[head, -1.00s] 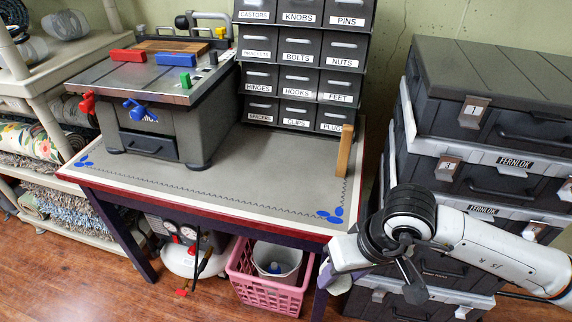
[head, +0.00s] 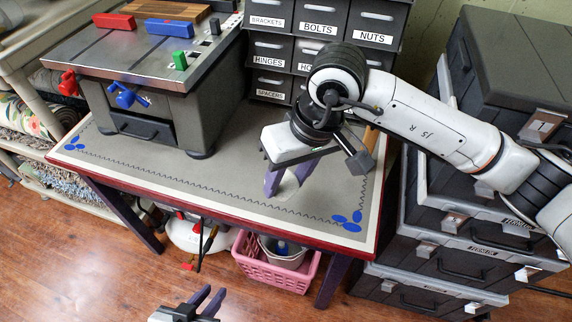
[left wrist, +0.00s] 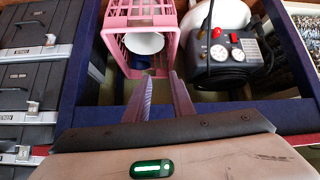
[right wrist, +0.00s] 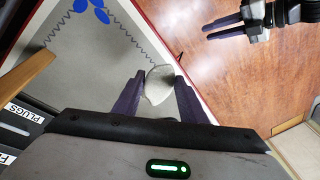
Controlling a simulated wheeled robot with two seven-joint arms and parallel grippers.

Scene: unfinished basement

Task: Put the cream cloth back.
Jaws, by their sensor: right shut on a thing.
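A small pale cream piece, seemingly the cloth (head: 288,189), shows at the fingers of my right gripper (head: 291,177) in the head view, over the right front part of the grey tabletop (head: 225,171). In the right wrist view the cream cloth (right wrist: 158,84) sits between the two purple fingers, which are shut on it. I cannot tell whether it touches the tabletop. My left gripper (head: 209,301) is low at the front, beyond the table's edge. Its fingers are apart and empty in the left wrist view (left wrist: 162,78).
A grey machine (head: 150,100) stands on the table's left. Labelled drawers (head: 318,28) stand at the back, with a wooden piece (head: 370,138) at the right. Black cases (head: 465,265) are stacked right of the table. A pink crate (head: 272,271) holding a bucket sits underneath. The tabletop's front middle is clear.

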